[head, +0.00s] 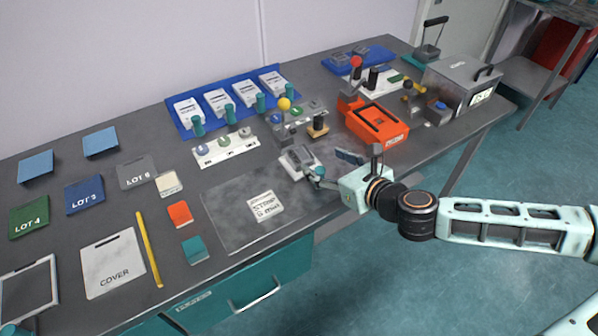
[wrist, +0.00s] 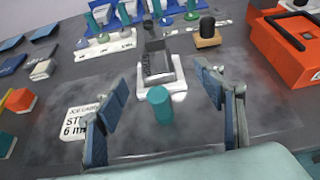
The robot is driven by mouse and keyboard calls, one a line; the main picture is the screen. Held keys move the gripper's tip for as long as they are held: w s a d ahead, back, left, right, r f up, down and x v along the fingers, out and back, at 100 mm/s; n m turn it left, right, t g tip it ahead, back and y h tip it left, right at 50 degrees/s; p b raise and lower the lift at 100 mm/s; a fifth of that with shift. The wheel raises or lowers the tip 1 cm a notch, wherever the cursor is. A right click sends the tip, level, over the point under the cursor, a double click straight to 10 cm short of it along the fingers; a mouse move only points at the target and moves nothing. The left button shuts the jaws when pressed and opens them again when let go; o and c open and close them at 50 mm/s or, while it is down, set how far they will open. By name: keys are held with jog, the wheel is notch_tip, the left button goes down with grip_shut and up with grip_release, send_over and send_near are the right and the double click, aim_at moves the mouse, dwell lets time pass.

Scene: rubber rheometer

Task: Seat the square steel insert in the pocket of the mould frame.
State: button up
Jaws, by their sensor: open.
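A light metal frame-like block (head: 297,163) lies at the back edge of the grey mat; it looks like the mould frame. In the wrist view this block (wrist: 178,84) has a dark grey ribbed piece (wrist: 156,64) on or behind it. An upright teal cylinder (wrist: 160,104) stands in front of it, between my fingers in the picture. My gripper (wrist: 162,86) is open, its blue-padded fingers apart on either side, touching nothing visible. In the head view my gripper (head: 335,165) is just right of the block. I cannot clearly make out the square steel insert or the pocket.
An orange box (head: 378,122) stands behind right, with a black knob on a wooden base (head: 317,126) nearby. A white rack (head: 224,148) is behind left. The mat (head: 230,222) carries a white printed card (head: 265,207) and is otherwise mostly clear.

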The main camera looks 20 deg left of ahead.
aim_at(301, 156)
jog(key=shift+s+f+m, duration=0.25)
jog(key=shift+s+m, duration=0.05)
jog(key=shift+s, duration=0.1)
jog(key=shift+w+a+f, duration=0.1)
jog(key=shift+a+f, duration=0.05)
jog(key=x, duration=0.5)
jog(key=shift+s+f+x, duration=0.15)
jog(key=shift+x, duration=1.15)
jog(key=shift+s+f+x, duration=0.1)
jog(key=shift+f+x, duration=0.05)
jog(key=shift+x, duration=1.2)
jog(key=shift+r, duration=0.1)
jog(key=c, duration=1.7)
jog(key=shift+o, duration=0.2)
jog(key=shift+r, duration=0.1)
